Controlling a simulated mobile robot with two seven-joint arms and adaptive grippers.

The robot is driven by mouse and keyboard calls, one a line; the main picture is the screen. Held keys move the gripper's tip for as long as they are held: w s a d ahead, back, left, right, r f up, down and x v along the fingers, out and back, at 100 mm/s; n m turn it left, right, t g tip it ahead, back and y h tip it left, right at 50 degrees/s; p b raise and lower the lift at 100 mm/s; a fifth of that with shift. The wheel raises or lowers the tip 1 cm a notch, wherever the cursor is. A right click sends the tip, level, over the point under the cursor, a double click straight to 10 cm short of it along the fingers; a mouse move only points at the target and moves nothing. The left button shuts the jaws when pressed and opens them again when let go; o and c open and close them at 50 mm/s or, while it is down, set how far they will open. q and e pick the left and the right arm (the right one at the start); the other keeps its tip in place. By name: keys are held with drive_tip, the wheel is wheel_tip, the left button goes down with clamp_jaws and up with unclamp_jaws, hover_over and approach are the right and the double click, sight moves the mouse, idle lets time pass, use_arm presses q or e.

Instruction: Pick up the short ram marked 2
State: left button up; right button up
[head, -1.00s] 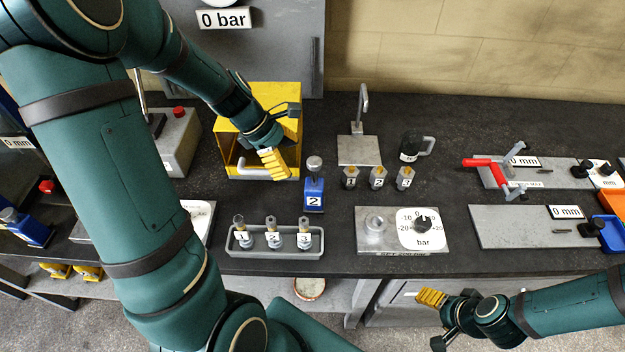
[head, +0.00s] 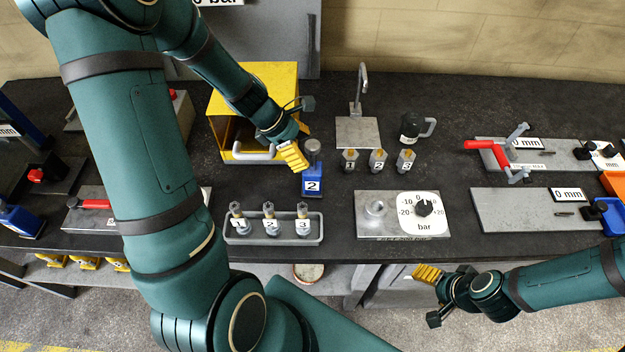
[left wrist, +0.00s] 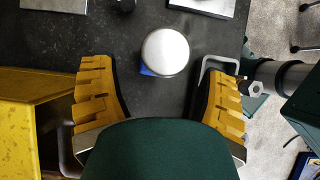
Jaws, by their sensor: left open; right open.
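The short ram marked 2 (head: 313,187) stands upright on the dark bench, a blue body with a white "2" label and a round silver top. My left gripper (head: 303,150) is open, just left of its top in the head view. In the left wrist view the silver top (left wrist: 165,52) lies near the fingertips of my open left gripper (left wrist: 160,85), in the gap between them, with no visible contact. The top hides most of the blue body there. My right gripper (head: 430,295) is open and empty in front of the bench.
A yellow open box (head: 282,82) stands behind and left of the ram. A grey tray (head: 273,242) with several numbered fittings is in front. A gauge plate (head: 375,228) lies front right.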

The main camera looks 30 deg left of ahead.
sight(313, 167)
use_arm(q)
drive_tip(key=x, duration=0.4)
drive_tip(key=shift+w+d+f+b, duration=0.1)
drive_tip(key=shift+d+f+b, duration=0.05)
drive_tip(key=shift+b, duration=0.25)
clamp_jaws()
